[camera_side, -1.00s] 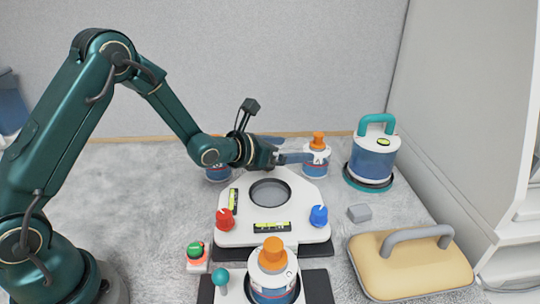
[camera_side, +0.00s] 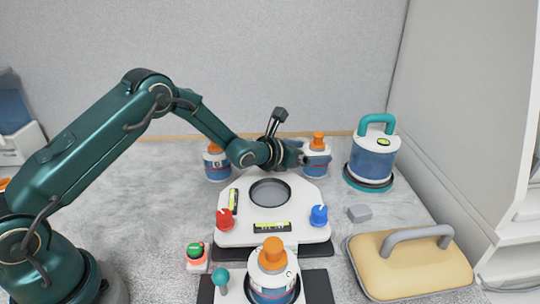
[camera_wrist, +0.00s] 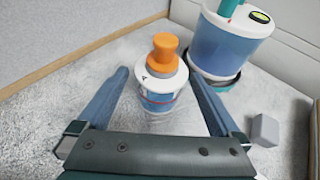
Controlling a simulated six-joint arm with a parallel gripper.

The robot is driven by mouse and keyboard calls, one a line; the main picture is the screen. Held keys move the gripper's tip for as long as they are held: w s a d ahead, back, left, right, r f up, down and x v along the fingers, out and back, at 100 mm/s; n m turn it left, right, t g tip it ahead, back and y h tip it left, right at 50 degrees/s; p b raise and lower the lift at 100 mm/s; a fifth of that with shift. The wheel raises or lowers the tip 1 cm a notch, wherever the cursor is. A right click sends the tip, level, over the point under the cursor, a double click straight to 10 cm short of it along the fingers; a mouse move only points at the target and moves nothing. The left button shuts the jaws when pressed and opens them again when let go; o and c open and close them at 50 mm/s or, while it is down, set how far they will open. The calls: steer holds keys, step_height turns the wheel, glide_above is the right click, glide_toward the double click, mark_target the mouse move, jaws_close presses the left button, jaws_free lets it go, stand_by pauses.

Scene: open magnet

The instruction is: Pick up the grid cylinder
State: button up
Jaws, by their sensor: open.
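Three white and blue cylinders with orange tops show in the side view: one at the back left (camera_side: 216,163), one at the back right (camera_side: 317,160) and one at the front (camera_side: 272,270). I cannot tell from their small markings which is the grid cylinder. My gripper (camera_side: 300,155) is at the left side of the back right cylinder. In the wrist view my gripper (camera_wrist: 158,78) is open, with its blue fingers on either side of an upright cylinder (camera_wrist: 157,92) with an orange knob. The fingers look apart from it.
A white platform (camera_side: 300,230) with a round recess, a red knob (camera_side: 226,218) and a blue knob (camera_side: 318,215) is in front. A teal-handled canister (camera_side: 373,160) stands right of the cylinder. A small grey block (camera_side: 359,213) and a yellow handled case (camera_side: 410,268) lie to the right.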

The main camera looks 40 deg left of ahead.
steer(key=shift+w+d+f, duration=0.2)
steer(key=shift+w+f, duration=0.4)
steer(key=shift+w, duration=0.15)
steer(key=shift+x, duration=1.15)
steer(key=shift+r, duration=0.15)
steer(key=c, duration=1.5)
